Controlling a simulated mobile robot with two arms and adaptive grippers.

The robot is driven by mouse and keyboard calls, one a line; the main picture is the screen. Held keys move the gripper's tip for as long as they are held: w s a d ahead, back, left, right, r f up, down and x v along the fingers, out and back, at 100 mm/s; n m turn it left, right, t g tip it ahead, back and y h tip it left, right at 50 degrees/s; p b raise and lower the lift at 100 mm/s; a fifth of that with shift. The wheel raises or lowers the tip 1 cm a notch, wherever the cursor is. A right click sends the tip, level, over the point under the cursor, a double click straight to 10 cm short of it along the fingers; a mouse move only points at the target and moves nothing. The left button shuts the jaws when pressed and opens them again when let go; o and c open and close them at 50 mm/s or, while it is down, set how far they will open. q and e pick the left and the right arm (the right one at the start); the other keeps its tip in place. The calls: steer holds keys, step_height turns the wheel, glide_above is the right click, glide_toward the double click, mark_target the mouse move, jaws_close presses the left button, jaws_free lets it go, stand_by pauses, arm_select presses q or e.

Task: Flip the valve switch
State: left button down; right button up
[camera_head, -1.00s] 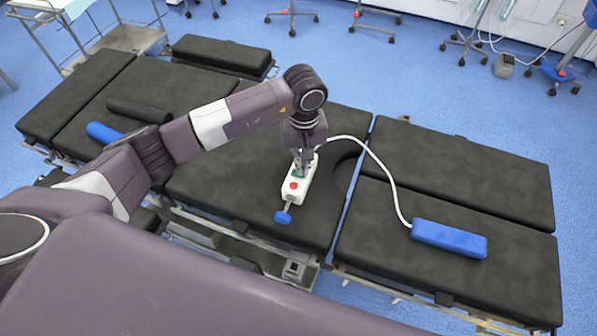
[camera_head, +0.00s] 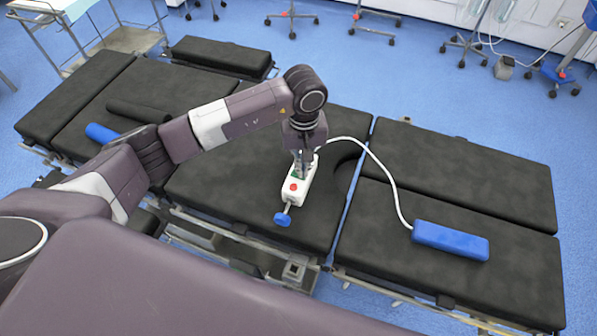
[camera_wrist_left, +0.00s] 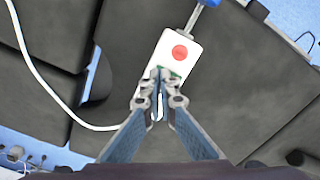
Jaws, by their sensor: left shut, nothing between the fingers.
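The valve device is a white box (camera_head: 292,191) with a red button (camera_head: 293,188) and a blue knob (camera_head: 282,219) on a grey stem at its near end. It lies on the black operating table (camera_head: 235,205). In the left wrist view the white box (camera_wrist_left: 187,45), red button (camera_wrist_left: 180,53) and part of the blue knob (camera_wrist_left: 209,3) show. My left gripper (camera_head: 300,175) points down at the far part of the box, over a green part there. Its fingertips (camera_wrist_left: 160,74) are together and empty, covering most of the green part; I cannot tell if they touch it. My right gripper is not in view.
A white cable (camera_head: 385,172) runs from the box to a blue block (camera_head: 450,240) on the right table section. Another blue object (camera_head: 103,133) and a dark roll (camera_head: 138,110) lie on the left section. The table between box and right block is mostly clear.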

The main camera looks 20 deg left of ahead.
arm_select(q)
steer(key=shift+r+p, duration=1.05)
steer(key=shift+r, duration=2.05)
